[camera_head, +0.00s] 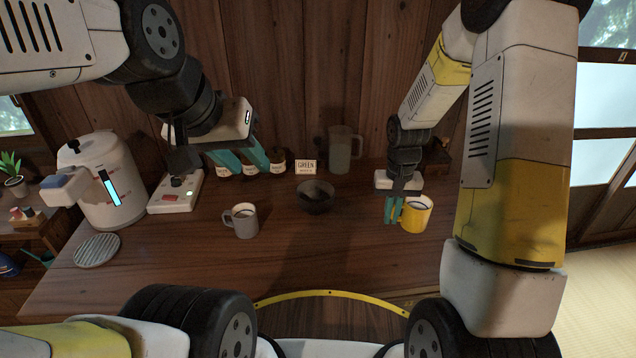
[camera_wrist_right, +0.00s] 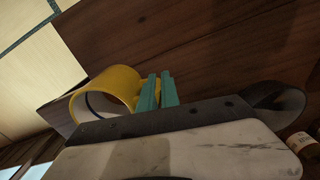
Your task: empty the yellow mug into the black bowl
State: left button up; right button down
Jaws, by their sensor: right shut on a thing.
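The yellow mug (camera_head: 415,217) stands upright at the right of the wooden counter, its handle toward the left. My right gripper (camera_head: 394,212) points down and is shut on that handle. In the right wrist view the yellow mug (camera_wrist_right: 107,87) is beside my teal fingers (camera_wrist_right: 158,88), which close on its handle. I cannot tell whether its base touches the counter. The black bowl (camera_head: 316,203) sits mid-counter, left of the mug and clear of both grippers. My left gripper (camera_head: 250,160) is open and empty above the back of the counter, its teal fingers apart.
A grey mug (camera_head: 243,222) stands left of the bowl. A clear pitcher (camera_head: 343,150), small sign (camera_head: 305,167) and several jars (camera_head: 277,164) line the back. A white kettle (camera_head: 110,180), scale-like device (camera_head: 175,195) and round rack (camera_head: 97,250) are at left. Counter between bowl and yellow mug is clear.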

aim_at(315, 196)
jog(key=k+l+u, duration=0.15)
jog(key=k, duration=0.4)
jog(key=k+l+u, duration=0.15)
jog(key=k, duration=0.4)
jog(key=l, duration=0.1)
